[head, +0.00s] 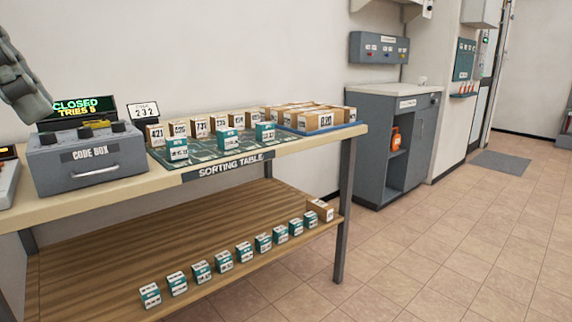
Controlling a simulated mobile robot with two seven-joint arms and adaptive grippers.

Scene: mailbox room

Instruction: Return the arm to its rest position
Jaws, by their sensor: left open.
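My left gripper (28,98) comes in at the upper left edge of the head view, with only part of it in frame. It is open, and I see nothing held in it. It shows just above and left of the grey code box (92,158), in front of the wall; whether it touches the box's display (78,107) I cannot tell. The display reads "CLOSED TRIES 5". A small card stand (144,110) reading "232" is beside it. My right gripper is not in view.
The sorting table (225,172) holds a green mat with small boxes and a blue tray (330,131) of brown boxes. Several teal-and-white boxes line its lower wooden shelf (120,255). A grey cabinet (421,150) stands behind. The tiled floor (470,240) at right is clear.

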